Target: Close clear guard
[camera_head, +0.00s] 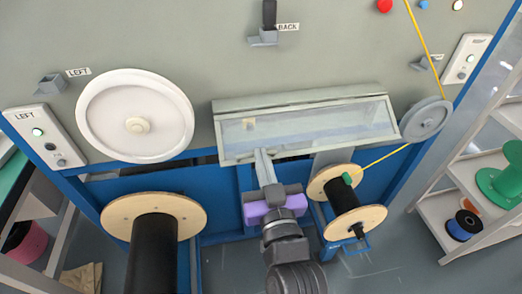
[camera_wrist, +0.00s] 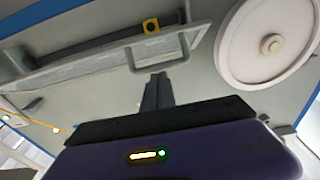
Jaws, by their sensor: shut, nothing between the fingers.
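The clear guard (camera_head: 330,122) is a see-through panel in a pale grey-green frame, below the middle of the machine's grey face in the head view. It appears to slope outward from its top strip; I cannot tell whether it is fully shut. My gripper (camera_head: 262,152) is shut and empty, with its fingertips at the guard's lower edge, left of centre. Contact is unclear. In the wrist view, my fingertips (camera_wrist: 156,76) point toward the pale guard frame (camera_wrist: 90,68). A small yellow part (camera_wrist: 151,26) shows near the frame.
A large white wheel (camera_head: 135,115) is left of the guard and a small grey pulley (camera_head: 426,119) is right of it, with a yellow cable (camera_head: 385,157) running to a spool (camera_head: 345,203). A black-cored reel (camera_head: 153,215) stands lower left. Shelves (camera_head: 470,195) stand at right.

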